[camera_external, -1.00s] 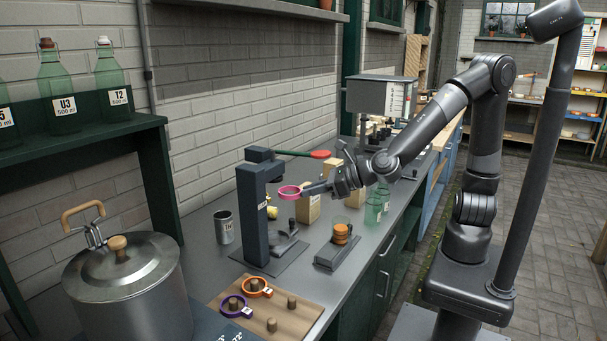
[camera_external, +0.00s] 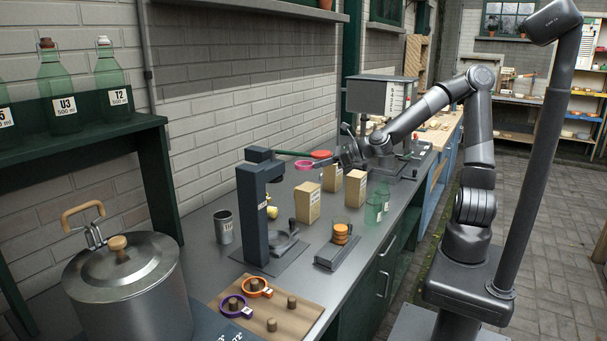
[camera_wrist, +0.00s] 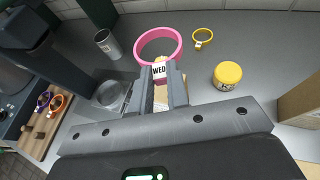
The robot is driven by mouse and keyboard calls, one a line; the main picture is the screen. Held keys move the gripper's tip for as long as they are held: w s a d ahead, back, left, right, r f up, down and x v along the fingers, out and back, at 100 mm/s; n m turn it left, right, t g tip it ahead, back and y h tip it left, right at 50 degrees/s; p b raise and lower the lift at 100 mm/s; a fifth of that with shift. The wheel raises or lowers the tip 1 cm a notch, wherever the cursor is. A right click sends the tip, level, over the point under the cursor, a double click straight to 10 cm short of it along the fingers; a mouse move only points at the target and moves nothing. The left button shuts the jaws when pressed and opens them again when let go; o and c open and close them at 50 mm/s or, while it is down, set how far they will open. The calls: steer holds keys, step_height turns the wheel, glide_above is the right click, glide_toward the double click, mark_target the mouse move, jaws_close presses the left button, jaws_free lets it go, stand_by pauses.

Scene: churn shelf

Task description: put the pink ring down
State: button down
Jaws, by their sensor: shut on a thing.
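The pink ring (camera_wrist: 160,32) with a white tag reading "WED" (camera_wrist: 159,71) is held at my gripper's fingertips, above the grey counter. In the external view the pink ring (camera_external: 304,164) is near the red-ended green lever, beyond the dark press. My gripper (camera_wrist: 160,80) is shut on the ring's tag end. In the external view my gripper (camera_external: 330,162) reaches out to the left over the paper packages. The ring's underside and what lies right below it are hidden.
A wooden peg board (camera_external: 262,308) at the front holds a purple ring (camera_external: 233,306) and an orange ring (camera_external: 257,287). A dark press (camera_external: 252,215), a tin cup (camera_external: 223,226) and a paper package (camera_external: 307,203) stand nearby. A yellow ring (camera_wrist: 203,35) and yellow-lidded jar (camera_wrist: 228,74) are on the counter.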

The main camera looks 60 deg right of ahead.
steer(key=w+d+m+t+h, duration=0.1)
steer(key=w+d+m+h, duration=0.15)
steer(key=d, duration=0.85)
steer(key=w+d+m+h, duration=0.2)
steer(key=d+h, duration=0.1)
steer(key=d, duration=0.7)
steer(key=w+a+r+n+y, duration=0.15)
steer(key=w+r, duration=0.25)
steer(key=r, duration=0.8)
steer(key=w+a+f+n+g+y, duration=0.2)
steer(key=w+a+n+y, duration=0.3)
steer(key=w, duration=0.3)
steer(key=n+g+y, duration=0.6)
steer(key=n+y, duration=0.1)
glide_above(292, 184)
step_height(292, 184, down, 20)
steer(key=r, duration=0.1)
step_height(292, 184, down, 10)
steer(key=shift+a+f, duration=0.1)
